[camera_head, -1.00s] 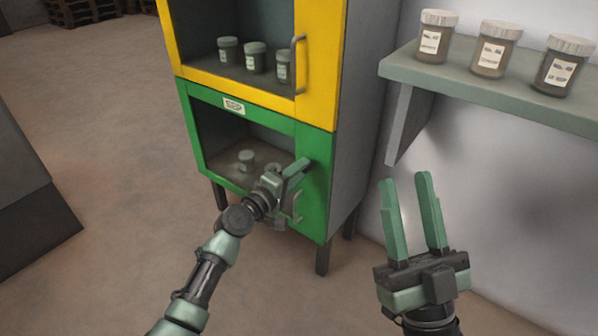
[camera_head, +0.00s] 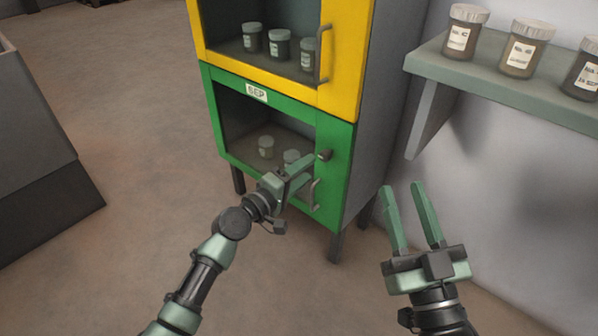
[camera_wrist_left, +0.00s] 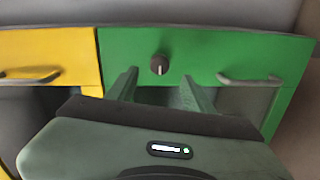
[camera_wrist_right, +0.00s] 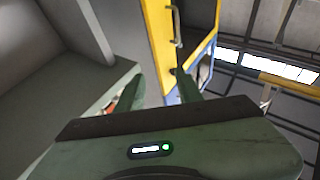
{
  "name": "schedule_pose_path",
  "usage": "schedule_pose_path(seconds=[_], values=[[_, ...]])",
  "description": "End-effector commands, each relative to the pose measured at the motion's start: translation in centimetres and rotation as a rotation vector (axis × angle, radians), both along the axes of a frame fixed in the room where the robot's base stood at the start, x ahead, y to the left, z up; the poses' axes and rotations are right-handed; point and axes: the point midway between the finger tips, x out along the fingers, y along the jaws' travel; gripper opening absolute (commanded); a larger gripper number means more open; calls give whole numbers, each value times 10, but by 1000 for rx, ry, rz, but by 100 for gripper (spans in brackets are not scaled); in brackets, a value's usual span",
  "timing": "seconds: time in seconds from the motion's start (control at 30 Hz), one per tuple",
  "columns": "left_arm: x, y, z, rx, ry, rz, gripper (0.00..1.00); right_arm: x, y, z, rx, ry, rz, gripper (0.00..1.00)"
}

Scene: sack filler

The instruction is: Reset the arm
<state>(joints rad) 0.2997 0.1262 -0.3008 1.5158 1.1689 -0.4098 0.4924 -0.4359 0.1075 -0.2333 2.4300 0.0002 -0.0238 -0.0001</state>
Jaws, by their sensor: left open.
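My left gripper (camera_head: 300,172) is open and empty in front of the green lower cabinet (camera_head: 340,165). Its fingers also show in the left wrist view (camera_wrist_left: 160,92), spread below a dark round knob (camera_wrist_left: 160,65) on the green door frame. The knob (camera_head: 325,155) is just beyond the fingertips in the head view, and the jaws are not closed on it. A metal door handle (camera_head: 314,194) is below the knob, near the gripper. My right gripper (camera_head: 406,192) is open and empty, pointing up to the right of the cabinet; it also shows in the right wrist view (camera_wrist_right: 158,90).
The yellow upper cabinet (camera_head: 345,50) holds several jars behind its door. Two jars (camera_head: 266,147) show in the green one. A wall shelf (camera_head: 480,65) with three labelled jars (camera_head: 463,30) juts out above my right gripper. A grey block (camera_head: 40,130) stands left; floor between is clear.

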Motion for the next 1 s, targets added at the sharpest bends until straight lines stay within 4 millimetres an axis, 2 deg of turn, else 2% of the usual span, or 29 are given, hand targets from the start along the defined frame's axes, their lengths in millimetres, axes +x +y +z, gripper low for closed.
schedule_pose_path(seconds=[0.1,0.23,0.77,0.87,1.0], values=[[-11,8,0,0,2,1,52,4,-1,-11,-18,63,-5,36],[-15,12,1,0,1,1,52,6,-1,-17,-27,94,-6,36],[-20,12,0,21,-16,7,52,6,-1,-18,-27,97,-6,36],[-37,14,1,110,-88,33,52,6,-1,-18,-27,97,-6,36],[-82,26,18,366,-297,121,52,6,-1,-18,-27,97,-6,36]])
